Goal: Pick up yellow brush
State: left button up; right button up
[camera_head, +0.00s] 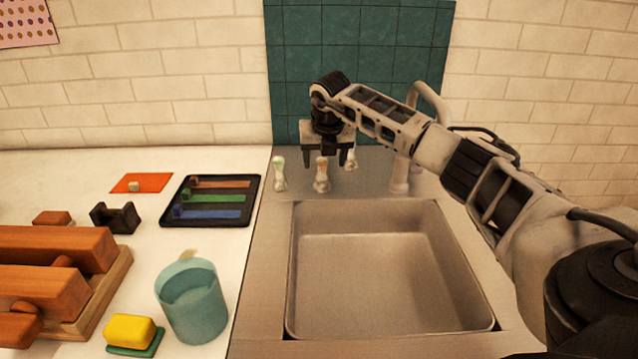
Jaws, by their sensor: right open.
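My right gripper (325,160) points down over the back ledge of the sink, its two fingers apart. A small upright brush-like object with an orange-yellow top and pale lower part (322,176) stands below it. Its top shows between or just in front of the fingertips; I cannot tell which, and no grip on it shows. A similar one with a green top (280,175) stands to the left, and a whitish one (351,160) stands close to the right finger. My left gripper is out of view.
The steel sink basin (390,319) is empty. A tap (400,176) stands right of the gripper, partly behind my arm. On the left counter are a black tray (167,219), teal cup (192,312), yellow block (130,331) and wooden rack (105,290). A tiled wall closes the back.

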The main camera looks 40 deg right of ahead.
aim_at(322, 171)
jog(key=b+x, duration=0.2)
jog(key=x, duration=0.1)
jog(key=b+x, duration=0.1)
jog(key=b, duration=0.1)
jog(key=shift+a+f, duration=0.2)
jog(key=shift+f, duration=0.2)
jog(key=shift+w+d+f, duration=0.1)
jog(key=shift+w+f, duration=0.1)
jog(key=shift+f, duration=0.05)
jog(key=shift+r, duration=0.15)
jog(key=shift+c, duration=0.5)
jog(key=c, duration=1)
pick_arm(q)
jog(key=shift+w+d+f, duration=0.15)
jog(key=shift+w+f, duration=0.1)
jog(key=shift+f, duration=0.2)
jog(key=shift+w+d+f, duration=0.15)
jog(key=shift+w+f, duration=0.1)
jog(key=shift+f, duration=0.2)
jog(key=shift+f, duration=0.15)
